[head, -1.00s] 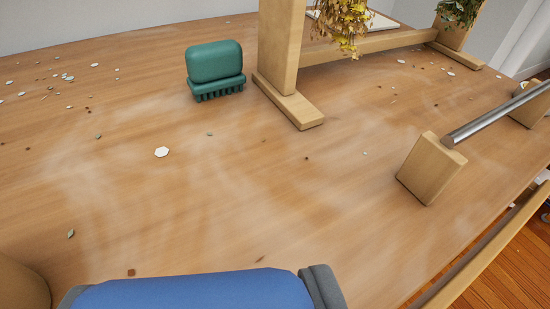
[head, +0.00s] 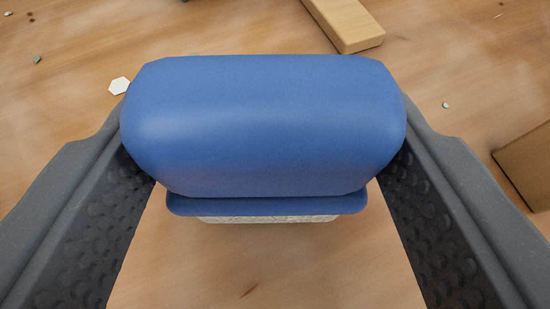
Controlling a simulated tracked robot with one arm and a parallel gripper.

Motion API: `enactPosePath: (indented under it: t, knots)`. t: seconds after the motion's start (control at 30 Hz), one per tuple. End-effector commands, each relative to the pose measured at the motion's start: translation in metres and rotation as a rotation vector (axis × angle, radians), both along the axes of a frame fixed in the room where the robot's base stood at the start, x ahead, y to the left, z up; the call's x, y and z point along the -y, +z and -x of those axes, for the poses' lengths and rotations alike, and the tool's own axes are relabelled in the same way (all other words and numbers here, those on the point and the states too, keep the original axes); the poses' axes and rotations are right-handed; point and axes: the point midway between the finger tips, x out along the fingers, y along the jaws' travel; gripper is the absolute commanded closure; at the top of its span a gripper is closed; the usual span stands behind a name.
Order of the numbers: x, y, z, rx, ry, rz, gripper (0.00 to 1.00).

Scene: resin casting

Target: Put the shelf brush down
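A blue block-shaped tool with a rounded top (head: 264,125), which I take to be the shelf brush, fills the middle of the head view. Below its narrow blue flange shows a pale, speckled strip. My gripper (head: 264,140) has one dark finger against each end of it and is shut on it. The tool hides the table (head: 265,265) directly behind it, and I cannot tell whether its underside touches the wood.
A wooden foot (head: 345,22) lies beyond the tool at the top, and a wooden block (head: 527,165) stands at the right edge. A white hexagonal chip (head: 119,86) lies left of the tool. Small flakes are scattered about. Bare tabletop shows between my fingers.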

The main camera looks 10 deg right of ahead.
Motion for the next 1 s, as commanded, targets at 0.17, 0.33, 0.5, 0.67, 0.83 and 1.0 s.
enactPosePath:
  t: [0.17, 0.33, 0.5, 0.67, 0.83, 1.0]
  knots:
    - [0.000, -0.011, 0.000, 0.001, 0.000, 0.001, 0.72]
    - [0.000, -0.011, 0.000, 0.001, 0.000, 0.001, 0.72]
    - [0.000, -0.012, 0.000, 0.001, -0.001, 0.001, 0.23]
    - [0.000, -0.012, 0.000, 0.001, -0.001, 0.001, 0.21]
    - [0.001, -0.011, 0.000, 0.001, -0.001, 0.001, 0.21]
    - [0.000, -0.005, 0.010, 0.000, -0.002, 0.001, 0.21]
